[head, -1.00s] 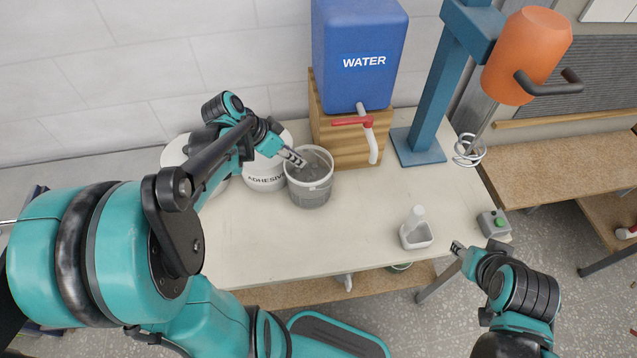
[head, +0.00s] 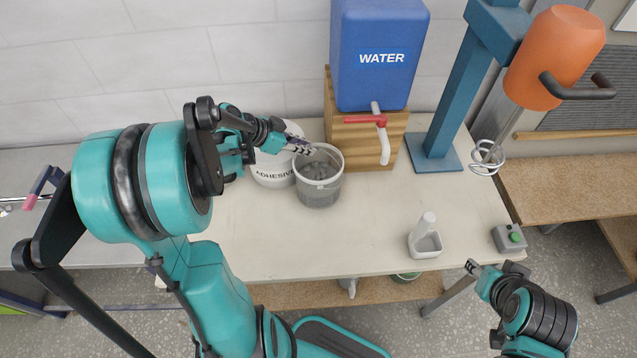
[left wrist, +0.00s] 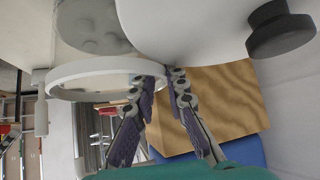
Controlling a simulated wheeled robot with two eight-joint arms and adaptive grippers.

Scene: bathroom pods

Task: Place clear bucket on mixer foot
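The clear bucket (head: 319,190), with grey material in it, stands upright at the back of the table, in front of the wooden crate. My left gripper (head: 306,148) is at the bucket's back left rim. In the left wrist view, its fingertips (left wrist: 168,75) are close together with the bucket's white rim (left wrist: 95,68) between them. The mixer foot (head: 421,155) is a bare blue plate to the right of the bucket, under the blue mixer column (head: 451,100). My right gripper (head: 472,267) is near the table's front right edge, holding nothing visible; its finger gap is too small to judge.
The white adhesive bucket (head: 272,176) stands close left of the clear bucket. A blue water tank (head: 378,30) with a red-handled tap (head: 366,120) sits on the crate (head: 355,155). The orange mixer motor (head: 550,60) and whisk (head: 487,158) hang right of the foot.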

